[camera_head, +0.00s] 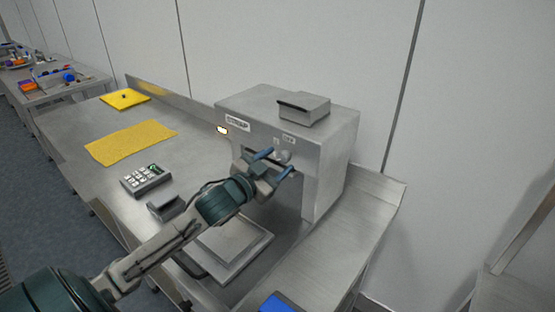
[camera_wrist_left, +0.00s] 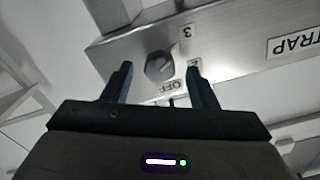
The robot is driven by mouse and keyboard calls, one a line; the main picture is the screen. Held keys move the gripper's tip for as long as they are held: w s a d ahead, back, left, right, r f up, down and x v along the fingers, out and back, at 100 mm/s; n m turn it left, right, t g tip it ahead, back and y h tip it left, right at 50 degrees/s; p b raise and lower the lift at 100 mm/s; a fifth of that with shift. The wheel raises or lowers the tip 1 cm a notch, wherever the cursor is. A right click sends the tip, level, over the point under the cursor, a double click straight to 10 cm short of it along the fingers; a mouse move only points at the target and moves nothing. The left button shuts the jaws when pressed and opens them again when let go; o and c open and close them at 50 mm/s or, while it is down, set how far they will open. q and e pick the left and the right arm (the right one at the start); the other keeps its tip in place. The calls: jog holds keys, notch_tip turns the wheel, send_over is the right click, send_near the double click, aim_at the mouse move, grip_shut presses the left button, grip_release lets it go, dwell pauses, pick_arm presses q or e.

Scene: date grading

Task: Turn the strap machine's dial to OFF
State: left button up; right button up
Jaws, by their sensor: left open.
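The strap machine (camera_head: 335,150) is a grey metal box on the steel bench. Its dial (camera_wrist_left: 160,66) is a small dark grey knob on the front panel, with an OFF label (camera_wrist_left: 175,86) beside it and a "3" mark (camera_wrist_left: 186,32) near it in the left wrist view. The dial's pointer is too unclear to read. My left gripper (camera_head: 281,161) is open at the machine's front. In the left wrist view its fingers (camera_wrist_left: 160,72) stand either side of the dial, with gaps visible. My right gripper is in neither view.
A lit lamp (camera_head: 222,129) and a STRAP label (camera_head: 238,124) are on the machine's front. A grey box (camera_head: 304,108) sits on its top. A keypad device (camera_head: 146,180), a yellow mat (camera_head: 131,142) and a flat plate (camera_head: 250,242) are on the bench.

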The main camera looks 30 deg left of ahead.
pick_arm(q)
jog(key=shift+w+d, duration=0.1)
jog(key=shift+w, duration=0.35)
jog(key=c, duration=1)
